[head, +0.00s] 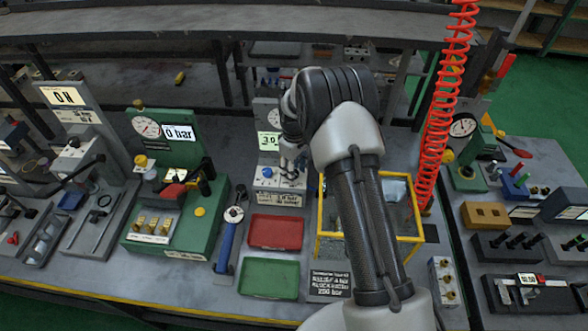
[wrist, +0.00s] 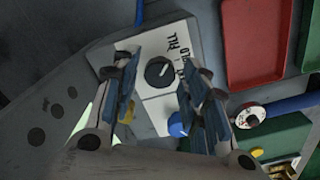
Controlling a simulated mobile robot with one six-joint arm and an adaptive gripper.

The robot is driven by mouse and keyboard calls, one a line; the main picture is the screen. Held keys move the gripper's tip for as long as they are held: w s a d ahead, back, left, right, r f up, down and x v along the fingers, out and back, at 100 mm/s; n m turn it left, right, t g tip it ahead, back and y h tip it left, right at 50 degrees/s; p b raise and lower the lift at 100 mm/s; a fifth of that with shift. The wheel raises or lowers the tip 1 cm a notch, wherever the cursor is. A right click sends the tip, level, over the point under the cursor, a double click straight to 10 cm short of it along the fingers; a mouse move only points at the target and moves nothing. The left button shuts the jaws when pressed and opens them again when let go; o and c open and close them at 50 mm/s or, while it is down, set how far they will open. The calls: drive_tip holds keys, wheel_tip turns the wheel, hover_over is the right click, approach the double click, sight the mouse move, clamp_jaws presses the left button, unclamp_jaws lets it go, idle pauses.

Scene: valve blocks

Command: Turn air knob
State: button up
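A black round knob (wrist: 159,71) with a pale pointer line sits on a white plate (wrist: 150,104) lettered "FILL" and apparently "HOLD" in the wrist view. A blue knob (wrist: 178,125) is on the same panel, close to the right finger; it also shows in the head view (head: 267,172). I cannot read which one is marked air. My gripper (wrist: 155,78) is open, its fingers on either side of the black knob with gaps visible.
A red tray (head: 275,232) and a green tray (head: 269,278) lie in front of the panel. A yellow-framed box (head: 319,235) stands to the right, partly behind my arm. A green gauge block (head: 185,235) stands left. A red coiled hose (head: 436,140) hangs at right.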

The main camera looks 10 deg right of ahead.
drive_tip(key=shift+o, duration=0.4)
wheel_tip(320, 180, up, 12)
idle(0.4)
idle(0.4)
